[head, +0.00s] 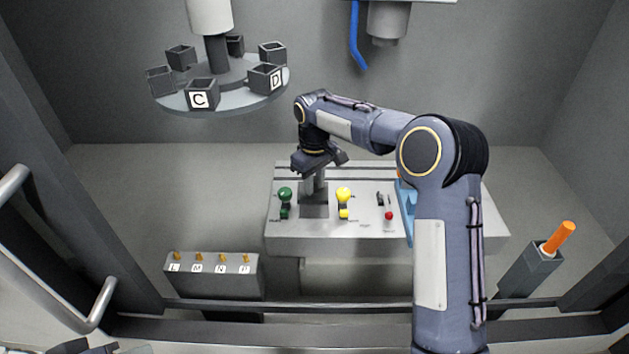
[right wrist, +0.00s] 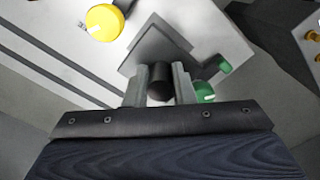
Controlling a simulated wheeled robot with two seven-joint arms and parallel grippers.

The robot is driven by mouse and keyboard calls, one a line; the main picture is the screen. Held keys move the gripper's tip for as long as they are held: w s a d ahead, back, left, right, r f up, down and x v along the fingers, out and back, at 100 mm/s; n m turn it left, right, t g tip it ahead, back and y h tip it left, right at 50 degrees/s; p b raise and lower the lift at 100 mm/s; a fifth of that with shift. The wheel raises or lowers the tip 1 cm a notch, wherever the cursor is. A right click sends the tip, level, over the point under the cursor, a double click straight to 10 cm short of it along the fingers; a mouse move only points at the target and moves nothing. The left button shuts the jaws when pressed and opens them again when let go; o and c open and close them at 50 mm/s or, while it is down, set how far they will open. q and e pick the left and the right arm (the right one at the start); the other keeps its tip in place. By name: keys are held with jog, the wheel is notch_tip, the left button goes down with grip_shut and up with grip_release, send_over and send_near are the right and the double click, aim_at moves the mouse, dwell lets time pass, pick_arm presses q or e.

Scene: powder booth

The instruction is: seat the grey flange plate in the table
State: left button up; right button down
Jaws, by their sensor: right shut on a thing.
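The grey flange plate (head: 314,209) is at the light grey table (head: 365,232), between the green knob and the yellow knob. In the right wrist view the plate (right wrist: 160,45) is a dark grey square with a black round stem. My right gripper (right wrist: 159,84) is shut on this stem, one finger on each side; in the head view it points down above the plate (head: 316,178). I cannot tell whether the plate is down in the table or just over it. A dark piece at the lower left edge looks like part of my left gripper (head: 82,347); its fingers are not clear.
A green knob (head: 285,195), a yellow knob (head: 344,196) and a red-tipped lever (head: 389,214) stand close by on the table. A round carousel (head: 175,101) with several dark boxes hangs at upper left. A lettered block (head: 213,283) stands front left, an orange handle (head: 563,233) at right.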

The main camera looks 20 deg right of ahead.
aim_at(316, 192)
jog(key=shift+s+d, duration=0.1)
jog(key=shift+s, duration=0.15)
jog(key=shift+f, duration=0.15)
jog(key=shift+f+b, duration=0.85)
jog(key=shift+f, duration=0.4)
jog(key=shift+f, duration=0.1)
jog(key=shift+f+b, duration=0.45)
jog(key=shift+f, duration=0.2)
jog(key=c, duration=1.1)
grip_release()
jog(key=shift+c, duration=0.2)
